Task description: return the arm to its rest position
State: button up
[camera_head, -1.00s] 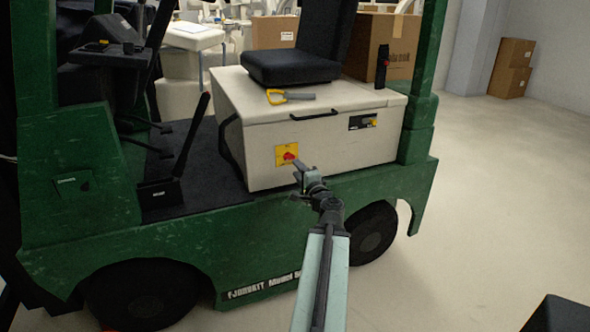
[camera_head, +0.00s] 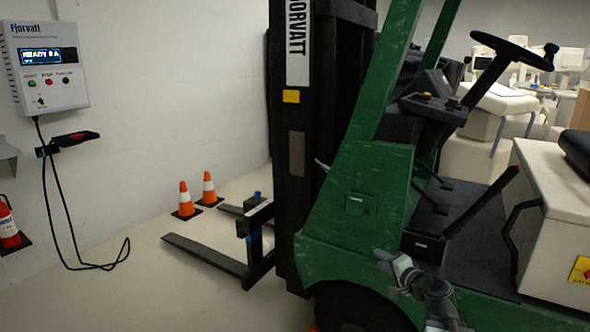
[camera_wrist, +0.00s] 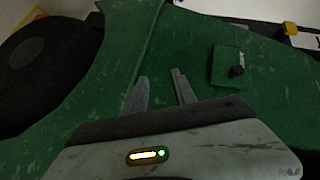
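My gripper (camera_head: 390,272) is in the lower right of the head view, in front of the green forklift's side (camera_head: 345,235). In the wrist view its two fingers (camera_wrist: 160,88) stand apart with nothing between them, so it is open and empty. Behind them is green scratched bodywork with a small square panel and dark knob (camera_wrist: 236,70). The same panel shows in the head view (camera_head: 361,204). I cannot tell how far the fingertips are from the bodywork. Most of my arm is outside the head view.
A white charger box (camera_head: 46,70) hangs on the left wall, its cable and black plug (camera_head: 74,139) below. A red extinguisher (camera_head: 7,225) is at the far left edge. Two orange cones (camera_head: 185,200) stand near the forks (camera_head: 205,254). The floor at lower left is clear.

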jog(key=a+f+n+g+y, duration=0.1)
jog(key=a+f+n+g, duration=0.15)
jog(key=a, duration=0.45)
jog(key=a+f+n+g+y, duration=0.1)
jog(key=a+f+n+y, duration=0.15)
jog(key=a, duration=0.55)
jog(key=s+a+f+n+g+h, duration=0.3)
jog(key=s+a+f+n+g, duration=0.3)
jog(key=s+a+f+g, duration=0.35)
jog(key=s+d+f+g+h, duration=0.2)
jog(key=s+d+f+h, duration=0.15)
jog(key=s+d, duration=0.45)
notch_tip(320, 180, up, 33)
jog(key=p, duration=3.3)
jog(key=shift+a+n+h, duration=0.25)
jog(key=shift+n+h, duration=0.05)
jog(key=shift+n, duration=0.1)
